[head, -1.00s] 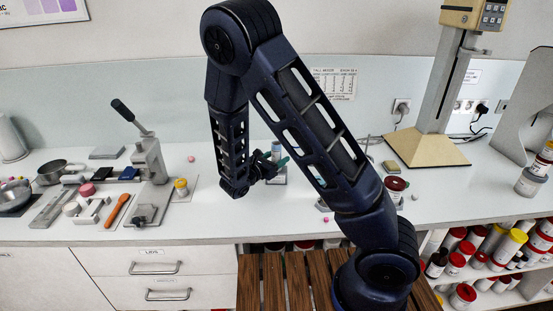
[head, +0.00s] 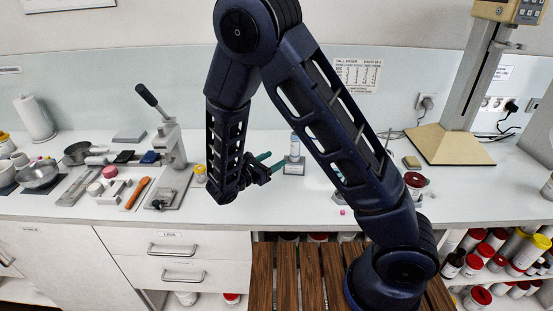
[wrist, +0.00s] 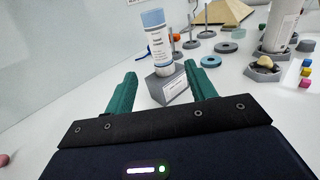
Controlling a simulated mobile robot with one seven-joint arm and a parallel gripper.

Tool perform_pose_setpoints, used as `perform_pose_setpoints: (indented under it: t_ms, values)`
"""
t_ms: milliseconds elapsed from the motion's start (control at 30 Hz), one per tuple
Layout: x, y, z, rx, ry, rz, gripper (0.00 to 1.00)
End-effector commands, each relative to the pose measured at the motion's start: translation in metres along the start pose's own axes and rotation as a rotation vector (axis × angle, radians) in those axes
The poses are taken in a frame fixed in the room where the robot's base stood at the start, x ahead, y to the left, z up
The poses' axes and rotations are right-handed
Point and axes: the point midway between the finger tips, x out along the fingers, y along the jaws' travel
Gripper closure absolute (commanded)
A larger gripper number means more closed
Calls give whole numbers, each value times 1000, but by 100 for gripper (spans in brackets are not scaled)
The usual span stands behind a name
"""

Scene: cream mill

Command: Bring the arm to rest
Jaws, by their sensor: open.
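My gripper (wrist: 160,95) shows in the wrist view with its two green fingers apart and nothing between them. In the head view my gripper (head: 266,167) hangs above the white counter, partly hidden by my own arm. Beyond the fingertips stands a white tube with a blue cap (wrist: 158,40), upright on a small grey labelled block (wrist: 168,86). The tube (head: 295,148) also shows in the head view, just right of the gripper. The fingers are apart from the tube and the block.
To the left on the counter are a lever press (head: 171,145), an orange-handled tool (head: 137,193) and a metal bowl (head: 38,175). To the right stands a column on a tan base (head: 450,145). Grey discs and pegs (wrist: 210,61) lie beyond the block. Shelves with jars are below right.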

Motion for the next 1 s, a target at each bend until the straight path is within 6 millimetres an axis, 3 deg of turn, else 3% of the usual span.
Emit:
perform_pose_setpoints:
  t_ms: [300, 467, 767, 1000]
  values:
    - [1, 0, 1, 3, 6, -9, 44]
    - [18, 1, 8, 38, 97, -146, 44]
    - [60, 16, 37, 219, 530, -584, 44]
    - [90, 34, 82, 445, 872, -794, 44]
